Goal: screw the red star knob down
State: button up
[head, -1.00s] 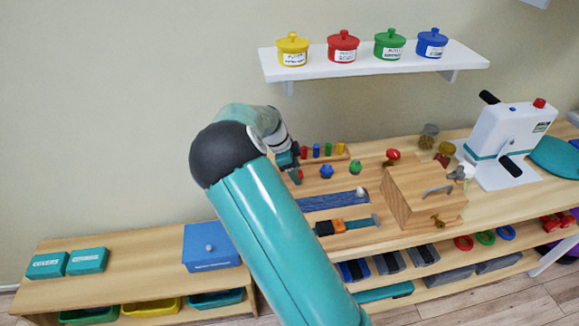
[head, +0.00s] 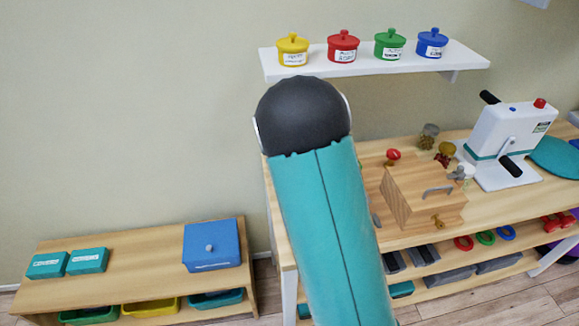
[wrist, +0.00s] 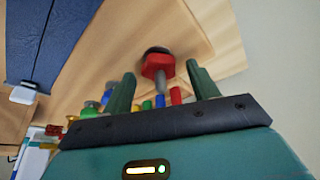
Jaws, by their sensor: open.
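In the wrist view a red knob (wrist: 157,65) with a dark part behind it and a short grey stem shows against pale wood. My gripper (wrist: 160,71) is open, its two dark green fingers apart on either side of the red knob in the picture. I cannot tell whether the knob is between the fingertips or beyond them; no touch shows. In the head view my raised arm hides the gripper, the red knob and that end of the bench.
Coloured pegs, including a blue one (wrist: 160,101) and a red one (wrist: 176,96), show near the fingers. A blue strip (wrist: 60,35) lies at upper left. A wooden box (head: 415,198) and a white crank machine (head: 500,145) stand right of my arm. A shelf with pots (head: 375,67) is above.

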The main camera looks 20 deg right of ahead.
jog(key=n, duration=0.1)
jog(key=n+y, duration=0.1)
jog(key=n, duration=0.2)
jog(key=shift+d+n+t+y, duration=0.25)
jog(key=shift+n+t+y, duration=0.05)
jog(key=shift+t, duration=0.1)
jog(key=n+y, duration=0.2)
jog(key=n, duration=0.3)
jog(key=shift+d, duration=0.1)
jog(key=n+y, duration=0.1)
jog(key=n, duration=0.3)
jog(key=shift+d+f+n+y, duration=0.1)
jog(key=shift+d+n+y, duration=0.05)
jog(key=shift+n+y, duration=0.2)
jog(key=n+g+y, duration=0.1)
jog(key=n, duration=0.1)
jog(key=n+g, duration=0.1)
jog(key=n, duration=0.2)
jog(key=shift+w+y, duration=0.1)
jog(key=shift+y, duration=0.25)
jog(key=v, duration=1.4)
jog(key=s+a+r+m+h, duration=0.2)
jog(key=s+a+r+m, duration=0.1)
jog(key=s+a, duration=0.4)
jog(key=s+a+r+m+h, duration=0.3)
jog(key=s+a+r, duration=0.2)
jog(key=s+a, duration=0.3)
jog(key=shift+s+a+r+h, duration=0.3)
jog(key=shift+s, duration=0.05)
